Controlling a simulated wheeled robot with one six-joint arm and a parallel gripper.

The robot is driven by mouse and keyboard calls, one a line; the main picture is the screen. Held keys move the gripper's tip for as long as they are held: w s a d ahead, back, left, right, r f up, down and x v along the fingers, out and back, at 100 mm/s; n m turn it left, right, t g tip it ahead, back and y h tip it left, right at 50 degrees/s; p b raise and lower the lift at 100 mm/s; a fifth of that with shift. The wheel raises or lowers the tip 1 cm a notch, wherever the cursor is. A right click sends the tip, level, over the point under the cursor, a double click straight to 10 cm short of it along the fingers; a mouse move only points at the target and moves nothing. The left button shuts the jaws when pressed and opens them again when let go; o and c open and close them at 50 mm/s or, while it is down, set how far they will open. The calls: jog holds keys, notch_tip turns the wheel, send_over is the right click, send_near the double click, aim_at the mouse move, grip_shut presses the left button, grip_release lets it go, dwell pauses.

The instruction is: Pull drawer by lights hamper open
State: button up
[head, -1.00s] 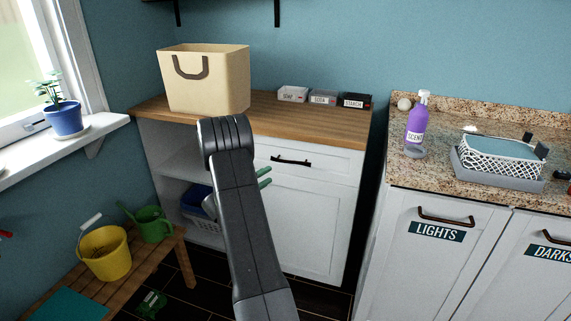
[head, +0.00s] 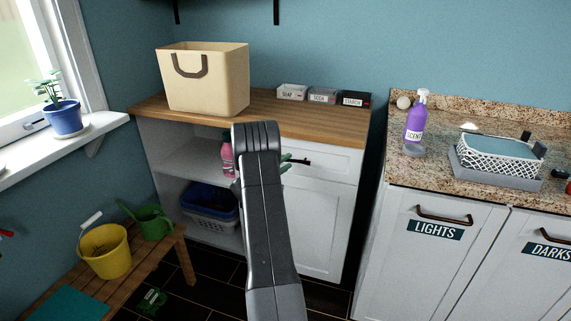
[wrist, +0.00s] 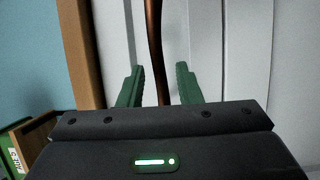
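The white drawer (head: 338,161) sits under the wooden counter, left of the lights hamper front (head: 396,255). It looks closed. Its dark handle (head: 302,161) is partly hidden by my gripper (head: 287,164) in the head view. In the wrist view the handle (wrist: 154,45) is a copper-brown bar running upright. My gripper (wrist: 159,88) is open, with one green finger on each side of the bar. Gaps show between the fingers and the bar. My arm hides the left part of the drawer front.
A tan bag (head: 205,80) and several small boxes (head: 322,95) stand on the wooden counter (head: 270,117). A pink bottle (head: 228,160) and blue basket (head: 208,203) sit on open shelves at left. A low bench (head: 185,260) holds a yellow bucket (head: 104,252).

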grip_shut()
jog(key=s+a+b, duration=0.4)
jog(key=s+b, duration=0.3)
jog(key=s, duration=0.7)
jog(key=s+a+b, duration=0.5)
jog(key=s+b, duration=0.3)
jog(key=s, duration=0.6)
jog(key=shift+s+b, duration=0.25)
jog(key=shift+b, duration=0.05)
jog(key=shift+a, duration=0.1)
jog(key=shift+o, duration=0.8)
grip_release()
